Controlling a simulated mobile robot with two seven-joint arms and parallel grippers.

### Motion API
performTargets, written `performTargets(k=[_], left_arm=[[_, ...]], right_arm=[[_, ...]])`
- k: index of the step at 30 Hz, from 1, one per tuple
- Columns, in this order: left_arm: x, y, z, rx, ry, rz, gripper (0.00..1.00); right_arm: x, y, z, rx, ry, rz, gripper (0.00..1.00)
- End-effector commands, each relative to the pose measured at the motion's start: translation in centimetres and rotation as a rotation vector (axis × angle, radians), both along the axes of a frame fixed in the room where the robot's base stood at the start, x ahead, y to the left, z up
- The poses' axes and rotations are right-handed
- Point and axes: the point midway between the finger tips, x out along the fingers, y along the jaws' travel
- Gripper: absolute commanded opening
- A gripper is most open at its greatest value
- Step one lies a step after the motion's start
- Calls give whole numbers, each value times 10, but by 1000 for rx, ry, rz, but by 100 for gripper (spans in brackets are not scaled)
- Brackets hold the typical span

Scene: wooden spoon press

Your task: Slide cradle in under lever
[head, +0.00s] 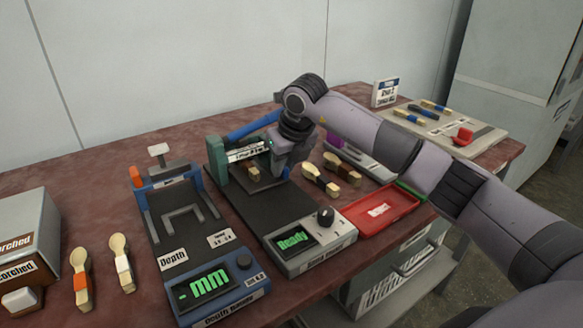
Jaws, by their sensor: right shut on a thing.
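The press stands mid-table with a black base (232,192), a green post (216,160) and a green "Ready" display (293,240). Its blue lever (252,126) slants up to the right, partly behind my right arm. A small dark cradle (262,184) with a wooden spoon end (253,173) in it sits low over the base, near the post. My right gripper (279,172) reaches down at the cradle's right side and is shut on it; the fingertips are mostly hidden. My left gripper is not in view.
A depth gauge (172,225) with an "mm" display stands left of the press. Spoons (120,262) lie farther left beside a grey box (28,240). A red tray (380,210) lies to the right, with spoons (320,180) behind it. A board with tools (440,125) is at the back right.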

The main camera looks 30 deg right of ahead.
Motion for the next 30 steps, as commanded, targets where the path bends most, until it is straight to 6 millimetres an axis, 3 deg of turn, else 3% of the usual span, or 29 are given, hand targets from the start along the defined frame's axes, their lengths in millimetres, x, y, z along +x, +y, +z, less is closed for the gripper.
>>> performTargets(k=[11, 12, 14, 23, 30], left_arm=[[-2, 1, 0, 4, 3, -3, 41], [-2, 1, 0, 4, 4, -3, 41], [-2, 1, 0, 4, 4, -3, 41], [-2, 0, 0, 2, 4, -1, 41], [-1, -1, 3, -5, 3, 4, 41]], right_arm=[[6, 0, 2, -1, -10, -2, 0], [6, 0, 2, -1, -10, -2, 24], [6, 0, 2, 0, -10, -1, 43], [4, 0, 1, -1, -4, 0, 43], [-7, -1, 30, -1, -8, 1, 43]])
